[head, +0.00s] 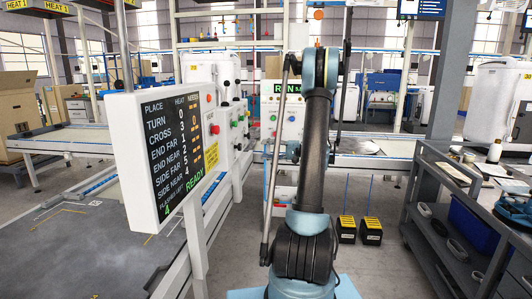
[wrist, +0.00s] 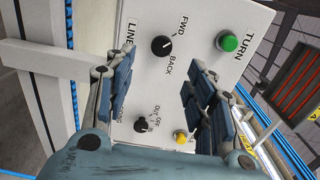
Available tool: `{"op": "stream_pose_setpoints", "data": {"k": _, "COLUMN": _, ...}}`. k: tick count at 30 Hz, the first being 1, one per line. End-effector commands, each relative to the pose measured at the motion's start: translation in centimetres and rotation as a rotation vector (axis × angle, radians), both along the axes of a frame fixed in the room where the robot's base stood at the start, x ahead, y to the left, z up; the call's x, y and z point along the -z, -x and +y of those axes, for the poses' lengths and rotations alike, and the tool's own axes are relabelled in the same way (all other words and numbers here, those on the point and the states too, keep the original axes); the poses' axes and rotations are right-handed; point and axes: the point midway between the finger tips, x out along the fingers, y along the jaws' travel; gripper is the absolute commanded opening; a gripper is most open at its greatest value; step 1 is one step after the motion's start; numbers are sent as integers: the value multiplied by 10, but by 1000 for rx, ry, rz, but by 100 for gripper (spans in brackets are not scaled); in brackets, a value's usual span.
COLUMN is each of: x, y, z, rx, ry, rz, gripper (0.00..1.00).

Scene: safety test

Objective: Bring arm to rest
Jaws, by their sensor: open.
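My gripper (wrist: 155,78) is open in the wrist view, with its two blue segmented fingers apart and nothing between them. It is in front of a white control panel (wrist: 205,45). Between and beyond the fingers are a black FWD/BACK knob (wrist: 161,46) and a green TURN button (wrist: 227,42). A lower black knob (wrist: 141,125) and a yellow button (wrist: 180,138) are near the finger bases. I cannot tell whether a finger touches the panel. In the head view my arm (head: 317,120) stands raised in the middle, and its gripper cannot be made out.
A display board (head: 160,150) with READY in green stands close on the left, above a grey table (head: 85,250). White control boxes (head: 215,85) stand behind it. A grey shelf cart (head: 440,180) is on the right. Two black-and-yellow boxes (head: 371,231) sit on the floor.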

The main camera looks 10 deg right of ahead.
Motion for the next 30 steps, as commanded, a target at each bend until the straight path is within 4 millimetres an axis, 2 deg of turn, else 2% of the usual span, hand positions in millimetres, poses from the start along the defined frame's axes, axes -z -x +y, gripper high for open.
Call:
{"op": "stream_pose_setpoints", "data": {"k": 5, "x": -2, "y": 3, "z": 5, "rx": -2, "ry": 13, "rz": 6, "gripper": 50}}
{"op": "stream_pose_setpoints", "data": {"k": 11, "x": -11, "y": 24, "z": 31, "rx": -11, "ry": 107, "rz": 45, "gripper": 50}}
{"op": "stream_pose_setpoints", "data": {"k": 21, "x": -17, "y": 85, "z": 77, "rx": -30, "ry": 337, "rz": 119, "gripper": 50}}
{"op": "stream_pose_setpoints", "data": {"k": 30, "x": -11, "y": 150, "z": 102, "rx": -45, "ry": 545, "rz": 163, "gripper": 50}}
